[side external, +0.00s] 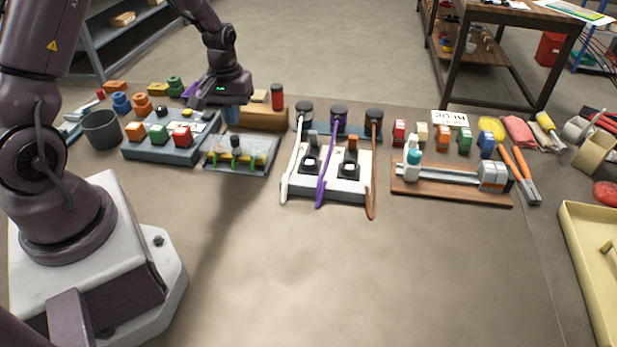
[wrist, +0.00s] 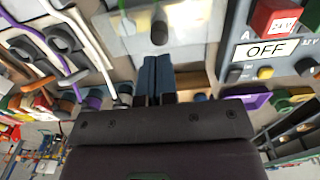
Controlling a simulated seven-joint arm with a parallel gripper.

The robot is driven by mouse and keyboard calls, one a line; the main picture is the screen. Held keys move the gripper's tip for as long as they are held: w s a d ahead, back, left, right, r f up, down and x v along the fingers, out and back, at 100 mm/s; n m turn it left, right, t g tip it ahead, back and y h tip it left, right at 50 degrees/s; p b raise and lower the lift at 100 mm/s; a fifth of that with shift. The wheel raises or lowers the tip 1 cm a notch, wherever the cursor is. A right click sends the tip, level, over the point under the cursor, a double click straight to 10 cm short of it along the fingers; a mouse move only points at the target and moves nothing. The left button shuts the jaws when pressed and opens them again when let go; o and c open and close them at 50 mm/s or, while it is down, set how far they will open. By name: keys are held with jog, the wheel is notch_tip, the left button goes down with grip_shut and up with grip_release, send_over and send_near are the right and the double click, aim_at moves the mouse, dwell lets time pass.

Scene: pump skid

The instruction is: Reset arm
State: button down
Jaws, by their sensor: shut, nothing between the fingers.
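My gripper (side external: 230,115) hangs over the far left part of the bench, beyond the clear-topped panel (side external: 241,155) with a black knob. In the wrist view the two blue fingers of my gripper (wrist: 155,60) lie together, with nothing between them. The fingers point toward the clear-topped panel (wrist: 125,42) and its dark knob. In the side view I cannot tell how high the fingertips are above the bench.
A wooden block with a red cylinder (side external: 277,97), a cable unit (side external: 330,187) and a rail board (side external: 450,188) stand right. The front bench is clear.

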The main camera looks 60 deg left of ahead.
jog(key=shift+s, duration=0.1)
jog(key=shift+s+d+r+m+g+h, duration=0.2)
jog(key=shift+s+d+r+m, duration=0.1)
jog(key=shift+s+d, duration=0.3)
jog(key=shift+s+d+r+m+g+h, duration=0.1)
jog(key=shift+s+d+r+m+g, duration=0.2)
jog(key=shift+s, duration=0.35)
jog(key=s+d+r+m+t, duration=0.3)
jog(key=d+r, duration=0.5)
jog(key=r, duration=0.3)
jog(key=s+d+r+m+t, duration=0.3)
jog(key=s+d+r+m, duration=0.1)
jog(key=s+d+r, duration=0.3)
notch_tip(320, 180, up, 5)
jog(key=shift+s+d+f+m+t, duration=0.1)
jog(key=shift+s+d+m+t, duration=0.25)
jog(key=shift+d, duration=0.6)
